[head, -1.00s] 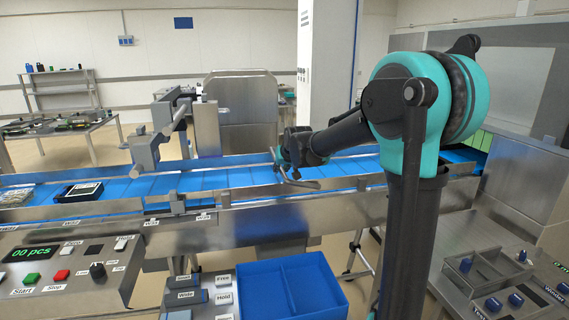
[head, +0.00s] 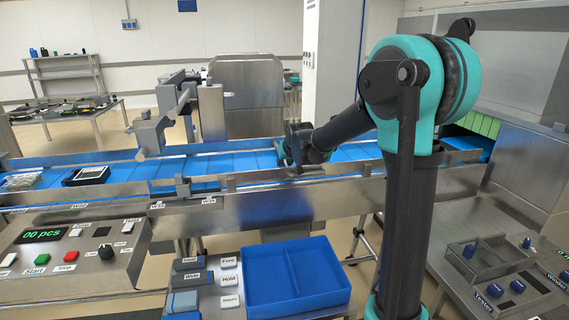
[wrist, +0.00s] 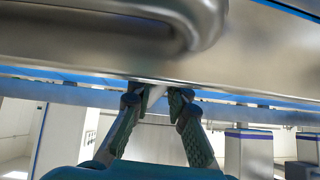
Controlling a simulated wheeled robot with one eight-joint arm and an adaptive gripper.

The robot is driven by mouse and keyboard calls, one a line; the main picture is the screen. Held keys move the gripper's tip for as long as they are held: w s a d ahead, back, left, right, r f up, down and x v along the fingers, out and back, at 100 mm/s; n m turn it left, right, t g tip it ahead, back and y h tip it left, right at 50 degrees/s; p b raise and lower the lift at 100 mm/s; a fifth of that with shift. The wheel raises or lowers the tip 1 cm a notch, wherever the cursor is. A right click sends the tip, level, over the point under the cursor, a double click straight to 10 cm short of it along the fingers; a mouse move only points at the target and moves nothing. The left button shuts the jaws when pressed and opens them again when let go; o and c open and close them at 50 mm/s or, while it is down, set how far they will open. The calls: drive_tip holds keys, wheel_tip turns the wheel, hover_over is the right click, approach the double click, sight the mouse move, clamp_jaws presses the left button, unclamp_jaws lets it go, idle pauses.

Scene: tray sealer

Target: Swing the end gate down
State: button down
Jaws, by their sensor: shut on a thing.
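My gripper (head: 288,158) is at the near side rail of the blue conveyor, in the middle of the head view. A thin metal bar (head: 298,176) lies just below it along the rail; I take it for part of the end gate, but my wrist hides much of it. In the wrist view my gripper (wrist: 155,96) has its two dark fingers closed around a small pale piece (wrist: 152,98). A broad, rounded metal part (wrist: 130,55) fills the top of that view, just beyond the fingertips. I cannot tell the gate's full angle.
The conveyor (head: 215,163) carries a black tray (head: 87,175) at the left. A grey bracket (head: 152,135) rises beside the belt. A blue divided bin (head: 297,298) and the control panel (head: 75,255) stand in front. A green-strip opening (head: 483,124) is at the right.

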drive_tip(key=c, duration=1.5)
unclamp_jaws()
drive_tip(key=shift+o, duration=0.2)
drive_tip(key=shift+s+r, duration=0.1)
drive_tip(key=v, duration=1.1)
drive_tip(key=shift+s+r, duration=0.2)
drive_tip(key=shift+s, duration=0.15)
